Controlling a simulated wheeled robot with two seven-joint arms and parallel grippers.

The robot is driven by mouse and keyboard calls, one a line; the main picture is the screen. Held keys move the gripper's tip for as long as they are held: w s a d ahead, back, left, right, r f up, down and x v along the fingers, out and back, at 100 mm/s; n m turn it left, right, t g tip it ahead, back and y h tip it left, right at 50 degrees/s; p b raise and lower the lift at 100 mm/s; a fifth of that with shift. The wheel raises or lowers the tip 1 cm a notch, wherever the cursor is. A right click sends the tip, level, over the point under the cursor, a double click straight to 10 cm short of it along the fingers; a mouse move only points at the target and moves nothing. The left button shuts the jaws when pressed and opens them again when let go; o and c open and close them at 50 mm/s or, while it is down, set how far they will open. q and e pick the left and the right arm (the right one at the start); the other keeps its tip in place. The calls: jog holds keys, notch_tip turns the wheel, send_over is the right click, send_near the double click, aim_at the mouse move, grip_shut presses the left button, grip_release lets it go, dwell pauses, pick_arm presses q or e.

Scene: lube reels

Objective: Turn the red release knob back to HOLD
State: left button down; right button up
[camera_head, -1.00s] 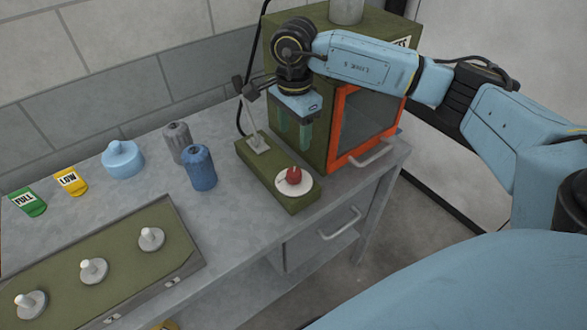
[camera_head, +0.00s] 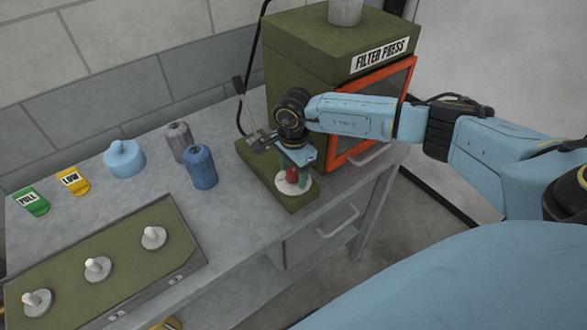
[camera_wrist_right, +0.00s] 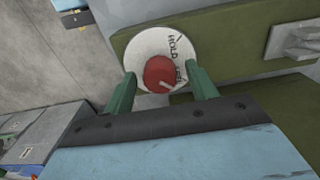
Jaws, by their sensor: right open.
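The red release knob (camera_wrist_right: 160,74) sits on a round white dial (camera_wrist_right: 150,46) marked HOLD plus a second word that is partly covered. A light pointer mark on the knob faces the lower right in the right wrist view. The dial is on a green box (camera_head: 262,176) on the bench. My right gripper (camera_wrist_right: 160,88) is open, its green fingers on either side of the knob; I cannot tell if they touch it. In the head view my right gripper (camera_head: 292,174) is low over the dial and partly hides the knob. My left gripper is not in view.
The green filter press (camera_head: 310,55) with its orange-framed door stands behind the box. Blue (camera_head: 201,168) and grey (camera_head: 177,141) ribbed cylinders stand to the left. A green tray (camera_head: 60,290) with several white pegs lies at front left.

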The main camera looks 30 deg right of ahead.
jog(key=c, duration=1)
